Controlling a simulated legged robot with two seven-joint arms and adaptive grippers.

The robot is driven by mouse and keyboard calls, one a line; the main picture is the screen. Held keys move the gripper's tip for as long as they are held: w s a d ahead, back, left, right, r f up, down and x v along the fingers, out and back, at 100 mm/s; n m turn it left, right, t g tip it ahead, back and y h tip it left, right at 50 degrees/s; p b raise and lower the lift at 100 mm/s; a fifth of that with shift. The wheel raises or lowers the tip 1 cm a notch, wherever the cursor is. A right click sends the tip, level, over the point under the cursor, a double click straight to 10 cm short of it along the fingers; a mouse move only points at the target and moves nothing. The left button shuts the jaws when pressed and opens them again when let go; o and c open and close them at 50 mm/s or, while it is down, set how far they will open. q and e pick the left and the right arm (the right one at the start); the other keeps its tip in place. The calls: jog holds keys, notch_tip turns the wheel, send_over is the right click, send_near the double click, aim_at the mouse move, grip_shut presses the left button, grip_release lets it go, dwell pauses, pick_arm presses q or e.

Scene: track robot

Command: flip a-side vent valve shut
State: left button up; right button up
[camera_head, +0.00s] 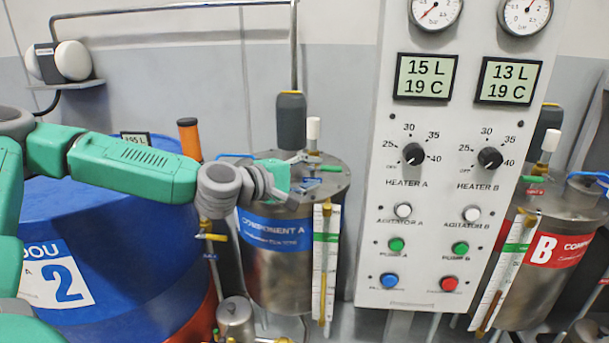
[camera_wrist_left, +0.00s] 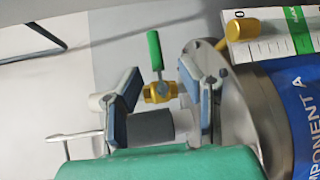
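The component A tank (camera_head: 285,265) is a steel drum with a blue label. A small valve on its lid has a green handle (camera_head: 329,169) and a brass body (camera_head: 312,153). In the left wrist view the green handle (camera_wrist_left: 155,50) stands nearly upright in the picture from the brass body (camera_wrist_left: 158,92). My left gripper (camera_head: 305,170) is over the tank lid beside this valve. In the left wrist view my left gripper (camera_wrist_left: 160,98) is open, with blue-grey fingers either side of the brass body. I cannot tell whether a finger touches it. My right gripper is out of view.
A dark grey motor (camera_head: 291,120) stands on the tank lid close to the gripper. The white control panel (camera_head: 390,190) is right of the tank, with the component B tank (camera_head: 535,275) beyond. A blue drum (camera_head: 110,250) stands at the left, below my arm.

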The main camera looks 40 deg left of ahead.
pick_arm(q)
jog(key=shift+v, duration=0.85)
jog(key=shift+s, duration=0.5)
